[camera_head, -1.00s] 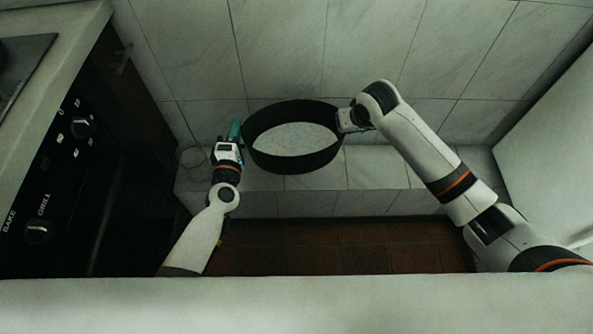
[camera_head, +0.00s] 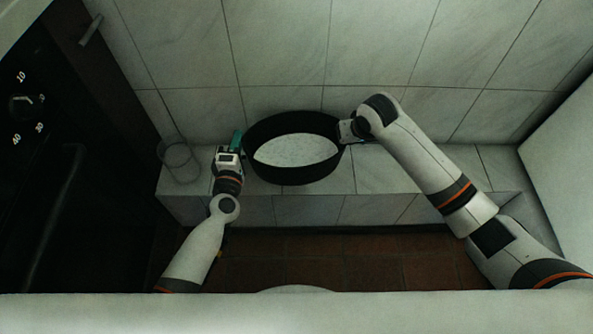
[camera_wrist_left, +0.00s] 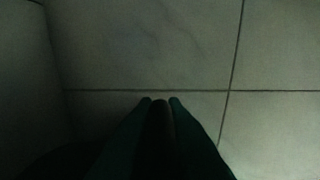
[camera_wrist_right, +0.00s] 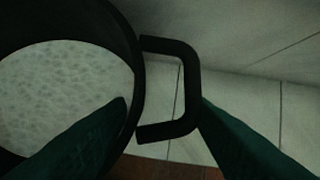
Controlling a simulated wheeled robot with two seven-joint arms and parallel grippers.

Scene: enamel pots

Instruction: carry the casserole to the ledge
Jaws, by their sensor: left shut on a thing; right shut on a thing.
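The casserole (camera_head: 293,175) is a round black pot with a pale speckled inside, upright between my two grippers. My left gripper (camera_head: 236,143) is at its left side. In the left wrist view (camera_wrist_left: 160,103) its fingers are close together around a dark piece, which looks like the casserole's left handle. My right gripper (camera_head: 347,131) is at the right side, shut on the right loop handle, which shows in the right wrist view (camera_wrist_right: 187,82). The tiled ledge (camera_head: 375,175) runs along the wall under the casserole. Whether the casserole touches it is hard to tell.
A clear glass (camera_head: 180,160) stands at the left end of the ledge, left of my left gripper. A dark oven (camera_head: 40,170) is on the left. A tiled wall (camera_head: 280,50) rises behind, and a pale panel (camera_head: 565,160) stands on the right. The floor is reddish tile.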

